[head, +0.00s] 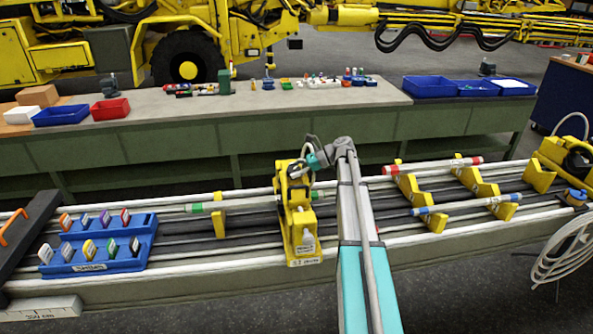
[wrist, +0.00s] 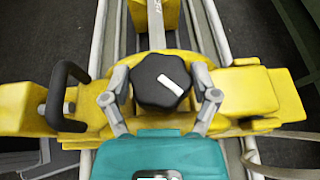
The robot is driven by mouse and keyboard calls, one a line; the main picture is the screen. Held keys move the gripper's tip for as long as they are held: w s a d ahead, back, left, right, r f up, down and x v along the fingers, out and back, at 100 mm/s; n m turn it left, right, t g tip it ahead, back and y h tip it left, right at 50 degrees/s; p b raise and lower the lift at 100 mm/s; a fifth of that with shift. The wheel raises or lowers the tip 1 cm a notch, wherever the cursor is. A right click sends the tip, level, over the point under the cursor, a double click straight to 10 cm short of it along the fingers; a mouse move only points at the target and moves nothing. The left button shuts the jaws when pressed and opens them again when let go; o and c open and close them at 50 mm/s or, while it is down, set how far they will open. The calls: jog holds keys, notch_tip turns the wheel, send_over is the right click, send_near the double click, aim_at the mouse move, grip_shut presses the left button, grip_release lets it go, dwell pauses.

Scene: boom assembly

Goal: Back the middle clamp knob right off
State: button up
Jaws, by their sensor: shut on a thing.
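The clamp knob (wrist: 160,82) is black and lobed, with a white bar mark on its top, tilted down to the right. It sits over a yellow clamp body (wrist: 242,92) in the wrist view. My gripper (wrist: 160,97) has one finger on each side of the knob and is shut on it. In the head view my gripper (head: 312,160) is at the top of the yellow clamp (head: 298,215) on the boom, and the knob is hidden there. Whether the knob is still on its thread cannot be told.
A black handle (wrist: 66,95) stands left of the knob. On the boom, a blue rack (head: 100,262) of coloured tags lies left, and yellow brackets (head: 412,190) with coloured rods lie right. A bench (head: 330,98) with blue bins (head: 430,87) stands behind.

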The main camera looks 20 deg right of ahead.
jog(key=shift+a+n+g+y, duration=0.15)
jog(key=shift+n+g+y, duration=0.15)
jog(key=shift+n+g, duration=1.55)
jog(key=shift+s+g, duration=0.1)
jog(key=shift+g, duration=0.15)
jog(key=o, duration=1)
